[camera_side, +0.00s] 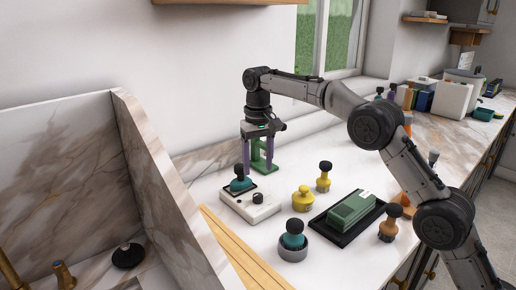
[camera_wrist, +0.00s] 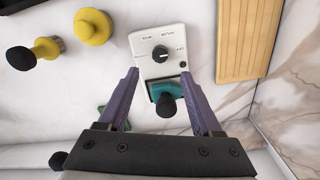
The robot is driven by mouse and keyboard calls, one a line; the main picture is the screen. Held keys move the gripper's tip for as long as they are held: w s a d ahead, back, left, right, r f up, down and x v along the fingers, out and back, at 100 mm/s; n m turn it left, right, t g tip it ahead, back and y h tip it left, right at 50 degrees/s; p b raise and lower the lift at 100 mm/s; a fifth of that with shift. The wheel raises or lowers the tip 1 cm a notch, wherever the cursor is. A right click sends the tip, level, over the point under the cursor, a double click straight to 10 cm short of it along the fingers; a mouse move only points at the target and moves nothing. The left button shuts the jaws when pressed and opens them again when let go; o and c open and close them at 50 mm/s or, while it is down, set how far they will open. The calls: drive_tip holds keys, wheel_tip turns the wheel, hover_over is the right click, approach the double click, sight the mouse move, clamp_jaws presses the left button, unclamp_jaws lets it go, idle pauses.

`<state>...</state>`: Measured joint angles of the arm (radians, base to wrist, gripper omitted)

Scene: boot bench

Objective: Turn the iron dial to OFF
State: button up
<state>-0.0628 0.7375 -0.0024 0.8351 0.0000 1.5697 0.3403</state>
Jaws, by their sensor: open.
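The iron dial is a round black knob (camera_wrist: 160,53) on a white box (camera_wrist: 148,68) with small labels around it that I cannot read surely. In the side view the dial (camera_side: 258,198) stands on the right part of the box (camera_side: 240,210). I cannot tell which label it points to. A teal iron (camera_wrist: 163,90) with a black knob handle (camera_wrist: 166,105) rests at the box's near end in the wrist view. My gripper (camera_wrist: 160,72) is open and empty, its purple fingers either side of the iron. In the side view my gripper (camera_side: 258,168) is above and behind the box, apart from the dial.
A green stand (camera_side: 265,165) is behind the box. Yellow knobbed pieces (camera_side: 302,199), a teal-topped piece in a grey cup (camera_side: 293,242), a green block on a black tray (camera_side: 350,212) and a brown brush (camera_side: 389,224) stand right. A wooden board (camera_side: 232,248) and marble wall (camera_side: 165,185) are left.

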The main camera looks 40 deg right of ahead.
drive_tip(key=shift+r, duration=2.5)
